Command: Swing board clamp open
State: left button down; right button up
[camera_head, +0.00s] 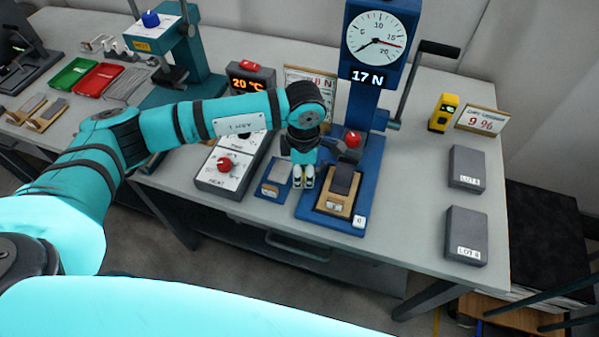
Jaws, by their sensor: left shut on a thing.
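A blue test stand (372,102) stands at the back of the bench, with a dial gauge and a "17 N" readout. On its base lies a tan board (334,204) with a dark grey piece (343,180) over it. A red knob (352,139) sits above the dark piece. My left gripper (303,182) points down at the left edge of the stand's base. It is shut on a small part, seemingly the board clamp's handle, which its fingers mostly hide. I cannot tell the clamp's angle. My right gripper is not in view.
A black crank handle (437,48) juts out behind right. Grey blocks (466,237) lie at the right. The bench between is clear.

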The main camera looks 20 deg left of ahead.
pick_arm(q)
jog(key=n, duration=0.1)
jog(key=d+n+b, duration=0.1)
jog(key=shift+s+d+f+n, duration=0.1)
jog(key=shift+s+n, duration=0.1)
jog(key=shift+n, duration=0.1)
jog(key=shift+s+d+n+b, duration=0.1)
jog(key=shift+d+n+b, duration=0.45)
jog(key=shift+n+b, duration=0.5)
jog(key=shift+n, duration=0.25)
jog(key=c, duration=1.1)
grip_release()
jog(key=shift+r, duration=0.25)
notch_tip(320, 180, up, 12)
jog(key=shift+f, duration=0.1)
